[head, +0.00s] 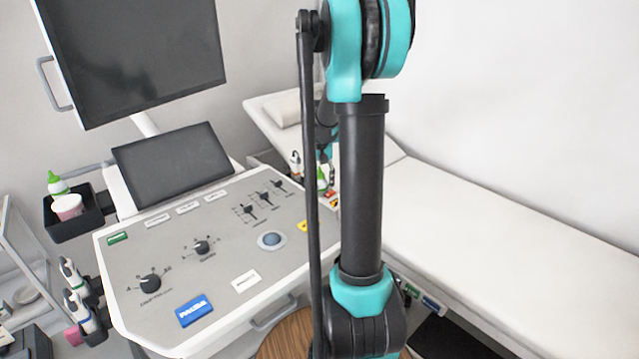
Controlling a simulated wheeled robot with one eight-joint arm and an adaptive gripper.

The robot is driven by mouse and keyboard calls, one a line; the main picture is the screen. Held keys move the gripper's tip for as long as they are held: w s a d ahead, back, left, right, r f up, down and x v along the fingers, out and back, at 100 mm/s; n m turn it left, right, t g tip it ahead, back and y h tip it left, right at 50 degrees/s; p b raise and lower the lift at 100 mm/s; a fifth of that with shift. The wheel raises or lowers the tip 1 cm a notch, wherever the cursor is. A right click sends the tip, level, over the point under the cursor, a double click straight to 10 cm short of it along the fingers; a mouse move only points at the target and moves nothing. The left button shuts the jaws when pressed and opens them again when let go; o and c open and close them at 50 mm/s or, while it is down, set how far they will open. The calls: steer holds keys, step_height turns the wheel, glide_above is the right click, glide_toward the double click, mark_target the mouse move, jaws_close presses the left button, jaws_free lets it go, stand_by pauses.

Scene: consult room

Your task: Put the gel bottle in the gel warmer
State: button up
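My gripper (327,157) is small and dark in the head view, beyond the console's right side and partly hidden behind my arm. Its fingers are too small and covered to tell open from shut. A bright green thing (321,179), possibly a gel bottle's cap, shows just below it; I cannot tell whether they touch. Another white bottle with a green pointed cap (58,184) stands in a black bin (72,226) left of the console, far from my gripper. I cannot make out the gel warmer for certain.
The ultrasound console (215,245) with knobs and sliders fills the left middle, below a tablet screen (172,167) and large monitor (140,55). A white exam bed (500,225) runs along the right. Probes (78,308) hang at lower left. A pink-white tub (67,206) sits in the bin.

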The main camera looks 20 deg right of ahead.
steer(key=shift+o, duration=1.2)
steer(key=shift+f, duration=0.5)
steer(key=shift+o, duration=0.3)
steer(key=shift+r, duration=0.1)
steer(key=shift+r, duration=0.15)
step_height(320, 180, up, 13)
